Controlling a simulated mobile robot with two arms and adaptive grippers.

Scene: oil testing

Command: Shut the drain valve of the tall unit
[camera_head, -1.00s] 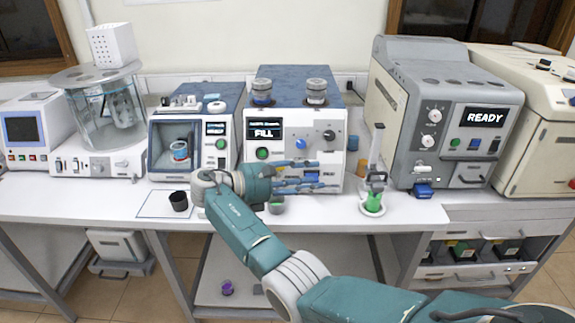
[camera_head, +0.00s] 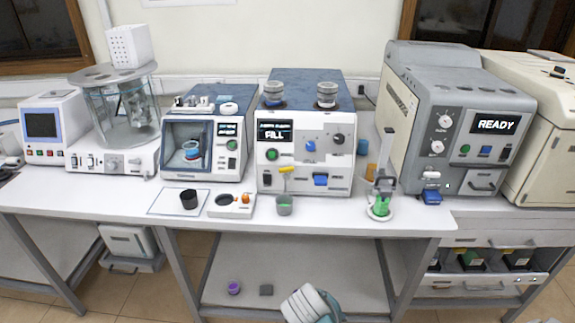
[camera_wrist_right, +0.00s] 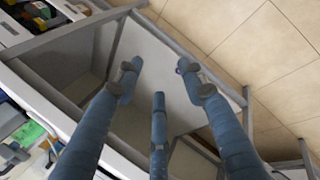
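The middle white and blue unit (camera_head: 305,155) shows FILL on its dark display (camera_head: 275,134). A yellow lever (camera_head: 286,169) sticks out low on its front, lying nearly level, above a small grey cup (camera_head: 284,205) with green in it. A blue part (camera_head: 320,180) sits to the lever's right. I cannot tell for certain which part is the drain valve. My right arm shows only at the bottom of the head view, well below the bench. In the right wrist view my right gripper (camera_wrist_right: 158,80) has its fingers spread and empty. My left gripper is out of view.
A grey READY machine (camera_head: 455,120) stands at right, with a green-based cylinder (camera_head: 380,205) before it. A smaller unit (camera_head: 205,135), black cup (camera_head: 189,199) and small white device (camera_head: 231,205) are at left. The lower shelf (camera_head: 330,270) holds a purple item (camera_head: 234,288).

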